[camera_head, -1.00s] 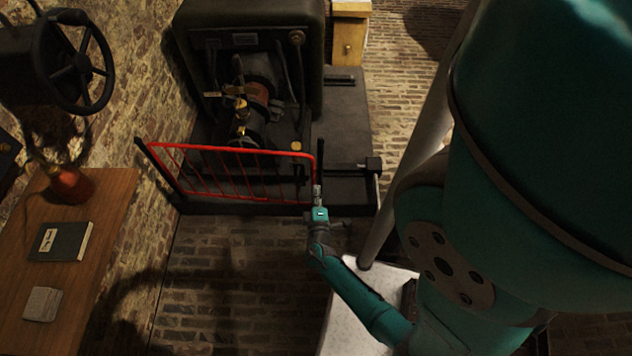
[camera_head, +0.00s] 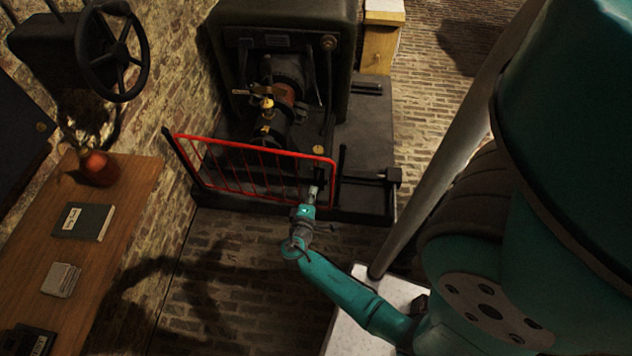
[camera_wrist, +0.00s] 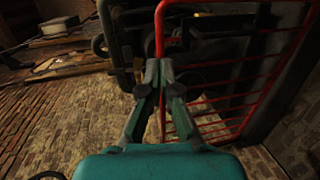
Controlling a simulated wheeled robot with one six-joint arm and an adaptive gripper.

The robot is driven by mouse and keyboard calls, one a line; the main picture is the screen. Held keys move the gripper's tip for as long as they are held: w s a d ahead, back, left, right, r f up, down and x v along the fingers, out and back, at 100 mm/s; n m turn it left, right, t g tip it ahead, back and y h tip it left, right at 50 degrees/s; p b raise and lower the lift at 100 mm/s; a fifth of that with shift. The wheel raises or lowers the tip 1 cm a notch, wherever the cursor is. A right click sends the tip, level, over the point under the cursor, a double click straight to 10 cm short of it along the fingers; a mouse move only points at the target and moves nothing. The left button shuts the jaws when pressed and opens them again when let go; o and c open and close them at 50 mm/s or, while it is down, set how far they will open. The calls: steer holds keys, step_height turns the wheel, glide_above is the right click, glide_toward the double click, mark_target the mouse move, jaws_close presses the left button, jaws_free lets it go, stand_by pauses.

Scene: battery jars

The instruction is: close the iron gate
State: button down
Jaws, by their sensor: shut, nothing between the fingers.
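The iron gate (camera_head: 262,150) is a red barred frame standing across the front of the dark machine platform. Its left end is at a dark post by the brick wall. Its right end is close beside a dark upright post (camera_head: 341,162); I cannot tell whether they touch or latch. My gripper (camera_head: 314,189) is shut and empty, in front of the gate's lower right part. In the wrist view, my gripper (camera_wrist: 160,66) points at the gate's red end bar (camera_wrist: 160,35), with bars (camera_wrist: 225,115) to the right. Contact cannot be told.
A dark machine (camera_head: 285,50) stands on the platform (camera_head: 365,140) behind the gate. A wooden desk (camera_head: 130,195) with books and a red vase (camera_head: 98,168) is along the left wall, below a handwheel (camera_head: 112,55). The brick floor (camera_head: 235,270) before the gate is clear.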

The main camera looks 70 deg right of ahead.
steer(key=x, duration=1.3)
steer(key=shift+w+d, duration=0.1)
steer(key=r+x, duration=0.1)
steer(key=x, duration=0.6)
steer(key=shift+d+r, duration=0.35)
steer(key=shift+d, duration=0.1)
steer(key=v, duration=1.2)
steer(key=shift+a+f, duration=0.3)
